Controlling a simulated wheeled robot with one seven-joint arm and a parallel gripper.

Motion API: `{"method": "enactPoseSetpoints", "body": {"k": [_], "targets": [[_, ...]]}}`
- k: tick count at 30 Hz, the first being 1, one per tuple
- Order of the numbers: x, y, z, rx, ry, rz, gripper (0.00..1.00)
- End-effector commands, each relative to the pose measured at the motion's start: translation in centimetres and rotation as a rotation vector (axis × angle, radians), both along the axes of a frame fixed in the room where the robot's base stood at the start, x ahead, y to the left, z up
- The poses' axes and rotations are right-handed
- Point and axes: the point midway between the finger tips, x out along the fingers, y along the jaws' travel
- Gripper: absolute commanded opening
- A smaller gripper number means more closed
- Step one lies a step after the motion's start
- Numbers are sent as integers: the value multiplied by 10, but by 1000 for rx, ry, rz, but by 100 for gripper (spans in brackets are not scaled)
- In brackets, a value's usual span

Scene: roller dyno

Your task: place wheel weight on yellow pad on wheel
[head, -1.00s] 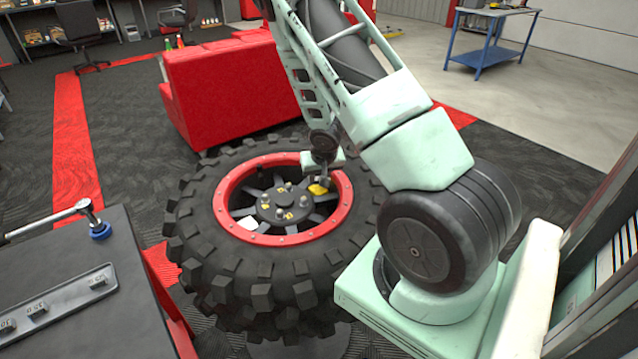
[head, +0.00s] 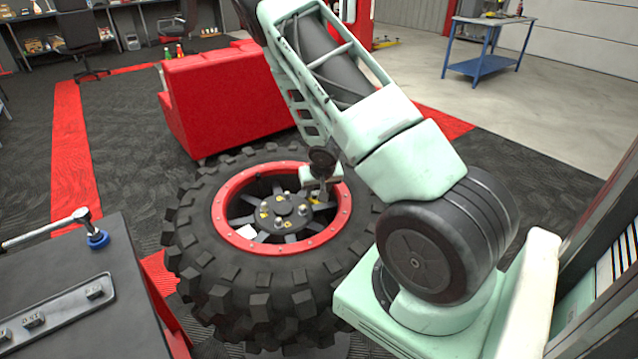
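The wheel (head: 345,213) lies flat, a red-rimmed dark wheel in a chunky black tyre (head: 250,290). The yellow pad (head: 321,205) is on the right side of the wheel, inside the red rim, mostly hidden by my gripper. My gripper (head: 314,198) points down directly over that pad, very close to it. Its fingers are small and partly hidden by its own body, so I cannot tell whether they are open or hold a weight. Small grey weights (head: 95,292) sit in a tray (head: 65,308) on the dark cabinet at the lower left.
A wrench with a blue socket (head: 97,239) lies on the dark cabinet (head: 60,265).

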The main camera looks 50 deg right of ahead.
Motion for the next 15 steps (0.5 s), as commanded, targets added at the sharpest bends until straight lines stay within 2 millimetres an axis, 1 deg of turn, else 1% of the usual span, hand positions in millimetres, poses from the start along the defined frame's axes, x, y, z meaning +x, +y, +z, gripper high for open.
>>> {"method": "enactPoseSetpoints", "body": {"k": [5,15], "targets": [[-6,4,20,1,-4,-2,39],[-25,18,78,1,-5,-1,39]]}}
